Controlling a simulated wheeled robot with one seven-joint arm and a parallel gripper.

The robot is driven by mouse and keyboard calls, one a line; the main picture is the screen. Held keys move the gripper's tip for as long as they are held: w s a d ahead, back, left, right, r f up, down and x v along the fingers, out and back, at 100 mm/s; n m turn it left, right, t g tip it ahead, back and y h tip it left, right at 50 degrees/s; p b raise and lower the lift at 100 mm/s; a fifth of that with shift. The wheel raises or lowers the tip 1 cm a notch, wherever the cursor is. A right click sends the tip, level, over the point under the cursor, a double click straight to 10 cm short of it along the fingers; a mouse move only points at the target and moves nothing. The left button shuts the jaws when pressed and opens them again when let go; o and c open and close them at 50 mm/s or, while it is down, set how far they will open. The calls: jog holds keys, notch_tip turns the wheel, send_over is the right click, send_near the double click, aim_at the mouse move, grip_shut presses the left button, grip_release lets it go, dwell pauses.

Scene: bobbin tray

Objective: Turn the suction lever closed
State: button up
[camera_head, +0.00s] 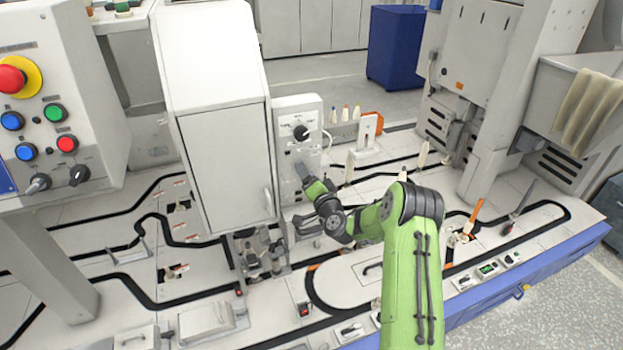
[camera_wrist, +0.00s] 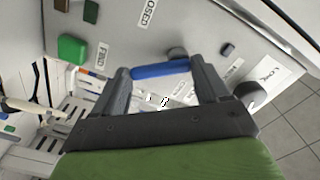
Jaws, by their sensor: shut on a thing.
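The suction lever (camera_wrist: 160,70) shows in the wrist view as a blue bar beside a grey hub on a pale panel. My gripper (camera_wrist: 160,77) has one finger at each end of the blue bar and is shut on it. A label (camera_wrist: 150,12) reading "OSED", its start cut off, sits above the lever. In the head view my gripper (camera_head: 304,176) reaches the lower front of the grey control box (camera_head: 297,110). The lever cannot be made out there, behind the gripper.
A black knob (camera_head: 300,132) is on the box above my gripper. The wrist view shows a green button (camera_wrist: 72,48) and a dark round knob (camera_wrist: 248,92) nearby. A tall white cabinet (camera_head: 225,150) stands close on the left. Several small bobbins stand behind the box.

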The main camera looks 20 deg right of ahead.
jog(key=shift+a+f+m+p, duration=0.1)
jog(key=shift+a+m+p, duration=0.1)
jog(key=shift+m, duration=0.95)
jog(key=shift+a+f+m+p, duration=0.1)
jog(key=shift+a+m+p, duration=0.1)
jog(key=shift+m, duration=1)
jog(key=shift+a+f+m+p, duration=0.1)
jog(key=shift+a+m+p, duration=0.1)
jog(key=shift+m, duration=0.95)
jog(key=o, duration=1.1)
jog(key=shift+c, duration=0.2)
jog(key=s+b, duration=0.6)
jog(key=s, duration=0.9)
jog(key=shift+s+b, duration=0.3)
jog(key=shift+s, duration=0.1)
